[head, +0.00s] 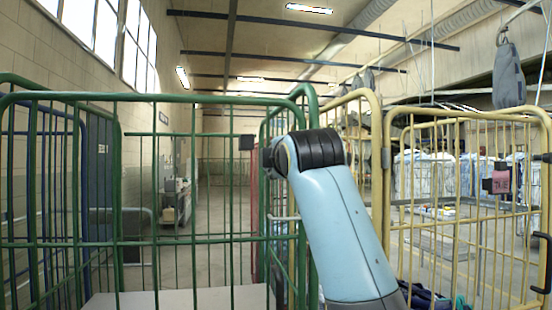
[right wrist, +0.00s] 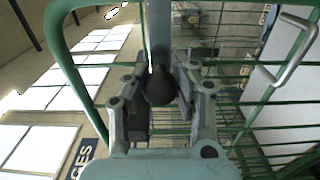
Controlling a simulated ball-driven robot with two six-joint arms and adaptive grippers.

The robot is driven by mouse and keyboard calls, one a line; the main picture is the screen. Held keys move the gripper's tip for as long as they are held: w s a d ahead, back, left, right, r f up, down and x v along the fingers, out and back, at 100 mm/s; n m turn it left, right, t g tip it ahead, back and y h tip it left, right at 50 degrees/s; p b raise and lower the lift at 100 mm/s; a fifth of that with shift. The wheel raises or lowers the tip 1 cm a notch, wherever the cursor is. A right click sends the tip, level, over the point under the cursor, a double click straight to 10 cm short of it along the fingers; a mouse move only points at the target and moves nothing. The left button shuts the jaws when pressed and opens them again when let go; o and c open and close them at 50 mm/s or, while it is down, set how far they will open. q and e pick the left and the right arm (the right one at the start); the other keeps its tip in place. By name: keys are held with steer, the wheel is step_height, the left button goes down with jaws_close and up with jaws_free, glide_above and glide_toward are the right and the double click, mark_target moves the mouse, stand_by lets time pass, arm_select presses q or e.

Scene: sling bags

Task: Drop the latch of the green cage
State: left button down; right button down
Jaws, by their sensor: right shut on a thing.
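The green cage (head: 180,97) fills the left and middle of the head view, its tube frame and bars upright. My right arm reaches up in front of its right side, and its gripper is hidden there. In the right wrist view, my right gripper (right wrist: 160,88) is shut on a dark rounded knob (right wrist: 160,90) at the end of a grey bar (right wrist: 159,35). The bar, apparently the latch, lies beside the green frame of the cage (right wrist: 62,50). How the latch is seated cannot be made out. My left gripper is not in view.
A yellow cage (head: 470,111) stands at the right, with a pink tag (head: 501,182) and a black handle (head: 541,262). A blue cage (head: 84,150) is at the far left. A grey bag (head: 508,75) hangs upper right. Open floor (head: 215,225) lies behind the green cage.

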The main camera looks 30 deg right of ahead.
steer(key=c, duration=1)
jaws_free()
steer(key=shift+a+f, duration=0.1)
steer(key=shift+f, duration=0.05)
step_height(320, 180, up, 9)
steer(key=shift+f, duration=0.15)
steer(key=shift+r, duration=0.65)
